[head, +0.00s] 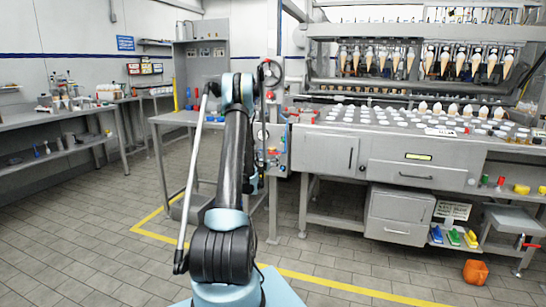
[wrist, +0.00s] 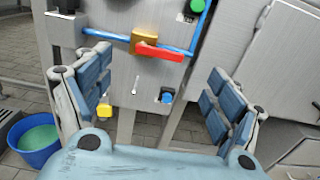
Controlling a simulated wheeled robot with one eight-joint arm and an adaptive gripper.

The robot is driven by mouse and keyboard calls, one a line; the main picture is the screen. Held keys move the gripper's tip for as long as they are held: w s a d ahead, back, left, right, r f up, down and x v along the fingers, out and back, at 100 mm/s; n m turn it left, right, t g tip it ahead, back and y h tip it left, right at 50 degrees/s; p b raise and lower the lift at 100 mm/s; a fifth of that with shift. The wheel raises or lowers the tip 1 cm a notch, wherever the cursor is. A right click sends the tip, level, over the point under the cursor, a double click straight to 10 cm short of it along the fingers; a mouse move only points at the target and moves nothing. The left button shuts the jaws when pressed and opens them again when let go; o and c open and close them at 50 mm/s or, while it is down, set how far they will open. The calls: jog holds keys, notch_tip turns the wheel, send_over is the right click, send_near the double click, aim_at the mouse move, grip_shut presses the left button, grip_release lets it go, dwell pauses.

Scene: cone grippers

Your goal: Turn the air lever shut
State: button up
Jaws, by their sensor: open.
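The air lever (wrist: 160,52) is a red handle on a brass valve body (wrist: 143,38), seen at the upper middle of the wrist view. It lies roughly along the blue pipe (wrist: 108,38), pointing right and slightly down. My gripper (wrist: 157,82) is open and empty, with one blue-padded finger on each side of the picture. The lever is ahead of the gap between the fingers, and neither finger touches it. In the head view my arm hides most of the grey panel (head: 279,148), and I cannot make out the lever there.
A green button (wrist: 197,6) is above right of the lever. A blue bucket (wrist: 36,138) stands at lower left. The cone machine (head: 400,150) fills the right; an orange canister (head: 475,272) is on the floor.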

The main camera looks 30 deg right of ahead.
aim_at(274, 152)
jog(key=x, duration=0.9)
jog(key=shift+s, duration=0.1)
jog(key=c, duration=1.1)
